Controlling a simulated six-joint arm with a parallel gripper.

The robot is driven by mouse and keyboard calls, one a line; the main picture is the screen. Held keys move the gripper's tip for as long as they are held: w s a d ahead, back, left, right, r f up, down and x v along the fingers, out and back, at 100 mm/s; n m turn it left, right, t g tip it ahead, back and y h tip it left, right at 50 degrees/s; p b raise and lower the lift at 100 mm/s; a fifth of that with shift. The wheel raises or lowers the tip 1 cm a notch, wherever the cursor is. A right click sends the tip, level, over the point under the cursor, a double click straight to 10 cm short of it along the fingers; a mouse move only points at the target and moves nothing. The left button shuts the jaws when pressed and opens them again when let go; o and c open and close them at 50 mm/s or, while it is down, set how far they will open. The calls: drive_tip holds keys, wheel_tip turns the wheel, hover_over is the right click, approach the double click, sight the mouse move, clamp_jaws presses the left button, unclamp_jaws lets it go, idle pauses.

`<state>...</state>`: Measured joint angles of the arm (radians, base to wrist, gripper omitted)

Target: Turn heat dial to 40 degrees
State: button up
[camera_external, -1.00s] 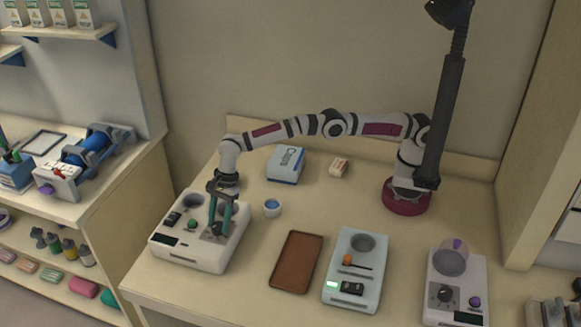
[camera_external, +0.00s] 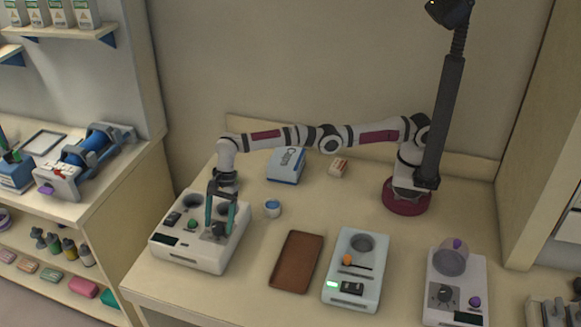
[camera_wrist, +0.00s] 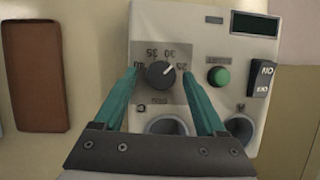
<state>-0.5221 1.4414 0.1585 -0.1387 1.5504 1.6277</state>
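The heat dial (camera_wrist: 160,75) is a dark round knob on a pale grey machine (camera_wrist: 215,115). Its white pointer aims to the upper right, between the 30 and 25 marks. The 35 mark is at its upper left. A mark at its left is partly covered by a finger. My gripper (camera_wrist: 160,73) is open, with one teal finger on each side of the dial and a visible gap to it. In the external view, my gripper (camera_external: 220,230) points down over the machine (camera_external: 184,252) at the table's left.
The machine also has a green button (camera_wrist: 219,76), a rocker switch (camera_wrist: 262,78), a dark display (camera_wrist: 254,23) and round wells. A brown tray (camera_external: 297,262), a small blue-topped cup (camera_external: 272,208) and two other devices (camera_external: 352,290) (camera_external: 456,295) stand to the right.

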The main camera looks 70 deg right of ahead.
idle(0.5)
drive_tip(key=shift+w+a+m, duration=0.1)
drive_tip(key=shift+m, duration=0.2)
drive_tip(key=shift+s+r+m+t, duration=0.15)
drive_tip(key=shift+m+t, duration=0.25)
drive_tip(key=shift+m, duration=0.5)
drive_tip(key=m+t+h, duration=0.1)
drive_tip(key=m, duration=0.2)
drive_tip(key=shift+s+a, duration=0.1)
drive_tip(key=shift+s, duration=0.05)
drive_tip(key=v, duration=1.6)
drive_tip(key=s+d+r+n, duration=0.2)
drive_tip(key=s+d, duration=0.3)
drive_tip(key=d, duration=0.4)
drive_tip(key=s+d+r+n+h, duration=0.1)
drive_tip(key=s+d+r+n, duration=0.1)
drive_tip(key=s+d+n, duration=0.3)
drive_tip(key=s+d, duration=0.1)
drive_tip(key=d, duration=0.2)
drive_tip(key=shift+d+g, duration=0.4)
